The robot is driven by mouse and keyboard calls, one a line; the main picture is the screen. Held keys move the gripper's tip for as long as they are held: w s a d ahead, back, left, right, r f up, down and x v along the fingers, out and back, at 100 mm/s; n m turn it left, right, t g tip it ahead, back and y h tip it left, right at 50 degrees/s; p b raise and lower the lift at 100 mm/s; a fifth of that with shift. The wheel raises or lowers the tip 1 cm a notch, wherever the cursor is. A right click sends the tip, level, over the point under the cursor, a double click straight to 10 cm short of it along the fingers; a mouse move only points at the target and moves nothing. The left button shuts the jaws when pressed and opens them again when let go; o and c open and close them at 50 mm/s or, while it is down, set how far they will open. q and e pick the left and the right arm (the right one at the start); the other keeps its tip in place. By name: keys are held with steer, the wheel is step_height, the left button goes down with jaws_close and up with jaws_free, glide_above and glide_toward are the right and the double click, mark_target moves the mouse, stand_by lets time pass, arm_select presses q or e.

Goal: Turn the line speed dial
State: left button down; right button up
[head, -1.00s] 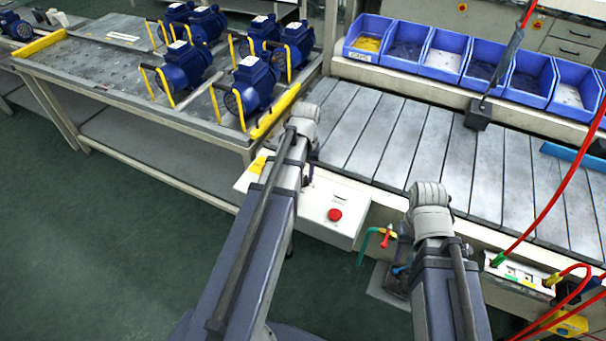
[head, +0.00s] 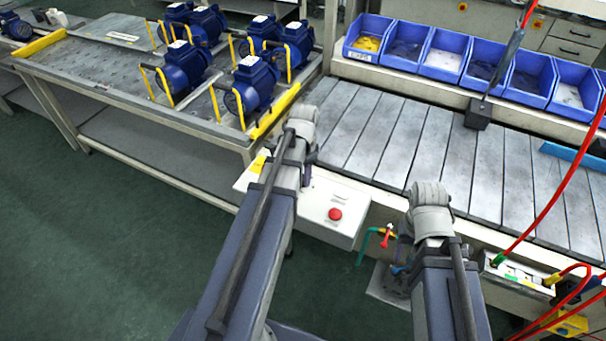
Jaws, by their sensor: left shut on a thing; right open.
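A white control box (head: 325,218) with a red button (head: 335,214) is fixed at the near edge of the conveyor. A yellow part (head: 258,165) shows at its left end. My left gripper (head: 307,173) points down at the box top, mostly hidden behind my own forearm. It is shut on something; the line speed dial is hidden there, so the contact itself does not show. My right gripper (head: 398,278) is low in front of the conveyor, right of the box, largely covered by its arm, open and apart from the box.
A slatted conveyor (head: 390,130) runs behind the box, with blue bins (head: 445,55) beyond it. A bench (head: 110,75) with blue pumps (head: 255,82) stands left. A red-handled valve (head: 386,235) and red hoses (head: 550,205) are at right. Green floor (head: 90,240) is free.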

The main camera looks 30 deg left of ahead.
arm_select(q)
steer(key=m, duration=0.6)
steer(key=shift+m, duration=0.3)
stand_by(0.4)
steer(key=shift+c, duration=2.2)
jaws_free()
steer(key=shift+r, duration=0.1)
step_height(320, 180, up, 8)
steer(key=p, duration=0.8)
steer(key=shift+s, duration=0.15)
steer(key=shift+f, duration=0.2)
